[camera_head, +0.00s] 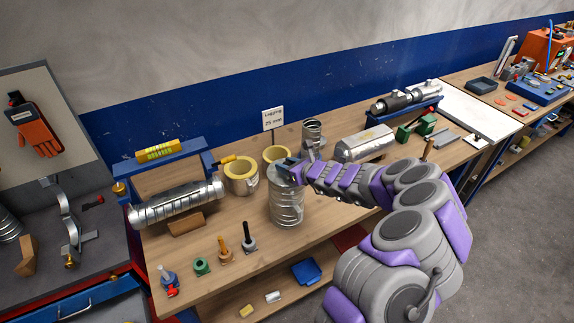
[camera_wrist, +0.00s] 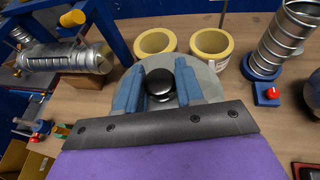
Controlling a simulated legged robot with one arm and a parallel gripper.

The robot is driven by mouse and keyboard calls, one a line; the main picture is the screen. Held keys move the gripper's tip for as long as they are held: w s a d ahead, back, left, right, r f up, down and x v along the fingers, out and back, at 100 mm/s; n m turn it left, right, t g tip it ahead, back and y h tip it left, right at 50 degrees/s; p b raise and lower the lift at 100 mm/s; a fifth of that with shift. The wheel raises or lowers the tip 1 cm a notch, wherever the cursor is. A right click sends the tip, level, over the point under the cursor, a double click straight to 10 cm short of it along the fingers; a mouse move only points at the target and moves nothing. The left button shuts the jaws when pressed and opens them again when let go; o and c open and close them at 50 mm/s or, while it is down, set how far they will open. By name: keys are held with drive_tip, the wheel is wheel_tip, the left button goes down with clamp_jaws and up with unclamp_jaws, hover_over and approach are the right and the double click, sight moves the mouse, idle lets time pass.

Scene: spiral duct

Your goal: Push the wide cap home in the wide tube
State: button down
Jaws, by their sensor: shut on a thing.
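The wide tube (camera_head: 287,207) is a silver, ribbed spiral duct standing upright on the wooden bench in the head view. The wide cap (camera_wrist: 209,76) is a flat grey disc with a round black knob (camera_wrist: 160,86) in the wrist view. The cap is at the tube's top; my gripper partly covers it in the head view, and I cannot tell how deep it sits. My gripper (camera_wrist: 160,74) has its blue fingers on either side of the knob and is shut on it. It reaches in from the right in the head view (camera_head: 287,165).
Yellow-lined rings (camera_head: 241,178) stand behind the tube, near a smaller upright duct (camera_head: 312,134). A horizontal duct (camera_head: 178,203) lies left by a blue frame. Small coloured-handled tools (camera_head: 222,250) stand at the bench front. A silver casing (camera_head: 365,143) lies to the right.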

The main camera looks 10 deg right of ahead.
drive_tip(key=shift+f, duration=0.25)
drive_tip(key=c, duration=0.6)
unclamp_jaws()
drive_tip(key=shift+s, duration=0.1)
drive_tip(key=v, duration=1.7)
drive_tip(key=shift+d, duration=0.2)
